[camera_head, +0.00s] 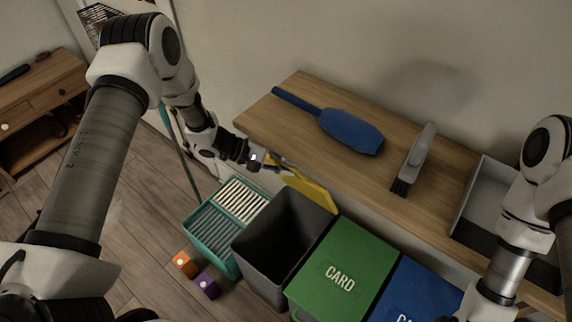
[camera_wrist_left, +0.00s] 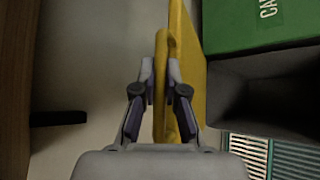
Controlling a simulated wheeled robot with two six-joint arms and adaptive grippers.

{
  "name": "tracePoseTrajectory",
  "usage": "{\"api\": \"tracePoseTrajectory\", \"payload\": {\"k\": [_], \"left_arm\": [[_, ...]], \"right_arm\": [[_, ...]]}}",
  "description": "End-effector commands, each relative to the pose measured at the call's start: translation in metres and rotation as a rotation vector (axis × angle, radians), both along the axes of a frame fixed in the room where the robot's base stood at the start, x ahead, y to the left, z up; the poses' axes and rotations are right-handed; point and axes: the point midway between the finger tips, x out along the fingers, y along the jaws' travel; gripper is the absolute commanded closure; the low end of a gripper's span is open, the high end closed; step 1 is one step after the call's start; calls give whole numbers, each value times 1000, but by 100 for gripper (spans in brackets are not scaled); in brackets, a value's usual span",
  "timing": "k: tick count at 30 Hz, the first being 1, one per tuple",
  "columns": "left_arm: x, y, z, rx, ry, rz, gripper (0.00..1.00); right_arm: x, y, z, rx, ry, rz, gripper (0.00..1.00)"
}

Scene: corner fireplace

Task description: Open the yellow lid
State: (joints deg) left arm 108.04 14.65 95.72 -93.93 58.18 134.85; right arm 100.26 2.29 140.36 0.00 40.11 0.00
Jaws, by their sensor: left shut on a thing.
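The yellow lid (camera_head: 311,190) stands raised at the back of a dark grey bin (camera_head: 283,243), whose dark inside shows from above. My left gripper (camera_head: 271,160) is at the lid's upper left edge. The grey bin (camera_wrist_left: 255,95) shows open beside the lid there. My right arm comes in at the right, and its gripper is out of the picture.
A green CARD lid (camera_head: 345,262) and a blue lid (camera_head: 415,292) are closed to the right. A teal crate (camera_head: 212,238) stands left of the grey bin, near orange (camera_head: 185,264) and purple (camera_head: 207,285) cubes. A wooden shelf (camera_head: 290,110) with a blue duster (camera_head: 350,132) and a brush (camera_head: 415,160) is behind.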

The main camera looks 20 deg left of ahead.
Motion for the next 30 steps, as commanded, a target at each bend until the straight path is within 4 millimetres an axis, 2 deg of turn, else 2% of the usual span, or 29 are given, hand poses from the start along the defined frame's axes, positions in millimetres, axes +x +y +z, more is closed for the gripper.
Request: {"api": "tracePoseTrajectory", "payload": {"k": [12, 13, 15, 25, 30], "left_arm": [[0, 0, 0, 2, 1, 0, 100], [0, 0, 0, 2, 2, 0, 82], [0, 0, 0, 2, 1, 0, 63], [0, 2, 2, 1, 0, 2, 63], [-6, 24, 14, -1, 0, 6, 63]], "right_arm": [[0, 0, 1, 0, 0, 0, 100], [0, 0, 1, 0, 0, 0, 100], [0, 0, 1, 0, 0, 0, 100], [0, 0, 1, 0, 0, 0, 100], [0, 0, 1, 0, 0, 0, 100]]}}
